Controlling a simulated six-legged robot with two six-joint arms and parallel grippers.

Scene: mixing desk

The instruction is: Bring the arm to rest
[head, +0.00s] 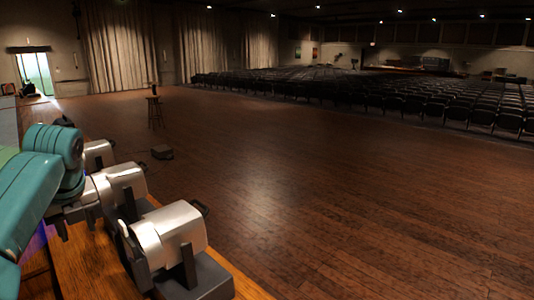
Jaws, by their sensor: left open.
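My left arm (30,195), teal with rounded joints, comes in from the left edge of the head view. My left gripper (76,222) is at the lower left, low over the desk, partly hidden by the arm and close to the middle silver device. It is open, and I see nothing between its fingers. I cannot tell whether it touches the device. My right gripper is not in view.
Silver lamp-like devices (172,232) stand in a row on the wooden desk (95,265). Beyond are an open wooden floor (300,200), a stool (155,112), a small dark box (162,152), rows of seats (400,95), curtains (118,50) and a lit doorway (35,72).

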